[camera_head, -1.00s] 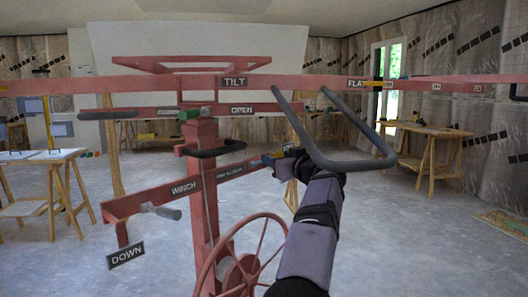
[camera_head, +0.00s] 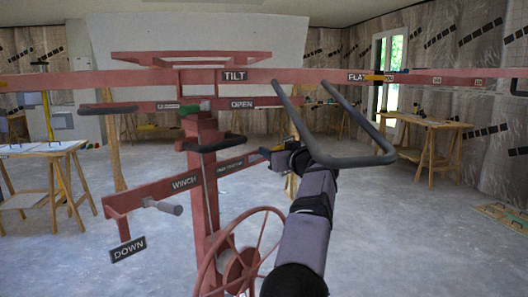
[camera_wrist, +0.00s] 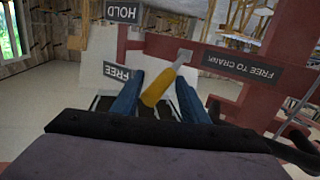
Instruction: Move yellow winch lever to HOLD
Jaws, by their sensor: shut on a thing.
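The yellow winch lever (camera_wrist: 155,88) shows in the wrist view as a short yellow handle on a grey shank, pivoted at the red winch arm. My gripper (camera_wrist: 160,84) has its two blue fingers on either side of the yellow handle and is shut on it. The FREE label (camera_wrist: 117,72) lies just left of the handle. The HOLD label (camera_wrist: 122,12) is farther off, at the top of the view. In the head view my gripper (camera_head: 268,153) is at the right end of the winch arm (camera_head: 150,192), where the lever is mostly hidden.
A black-grey bar handle (camera_head: 340,161) hangs right over my forearm. The red spoked wheel (camera_head: 240,262) is close to its left. The winch crank (camera_head: 165,207) and DOWN sign (camera_head: 127,249) are farther left. Open floor lies to the right.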

